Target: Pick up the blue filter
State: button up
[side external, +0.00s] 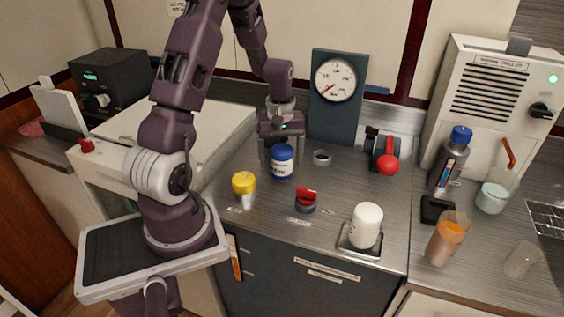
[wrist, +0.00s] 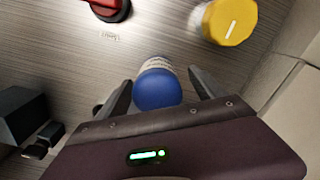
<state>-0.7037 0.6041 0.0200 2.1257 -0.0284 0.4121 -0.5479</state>
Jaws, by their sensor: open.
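The blue filter (side external: 282,161) is a blue canister with a white label, standing upright on the steel counter. In the wrist view its round blue end (wrist: 157,88) shows between the two fingers. My gripper (side external: 279,160) is open, with one finger on each side of the filter. In the wrist view my gripper (wrist: 162,90) shows a gap on the right between finger and filter; the left finger looks closer. I cannot tell whether either finger touches it. The filter's far side is hidden.
A yellow knob (side external: 244,184) and a red switch (side external: 306,200) are in front of the filter. A gauge panel (side external: 336,95) stands behind it, with a metal ring (side external: 322,157) to the right. A white canister (side external: 366,224) sits near the front edge.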

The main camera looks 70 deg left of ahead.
aim_at(282, 166)
jog(key=f, duration=0.3)
jog(key=shift+w+f, duration=0.15)
jog(key=shift+w, duration=0.05)
grip_shut()
notch_tip(282, 166, up, 10)
jog(key=shift+r, duration=0.1)
dwell(0.3)
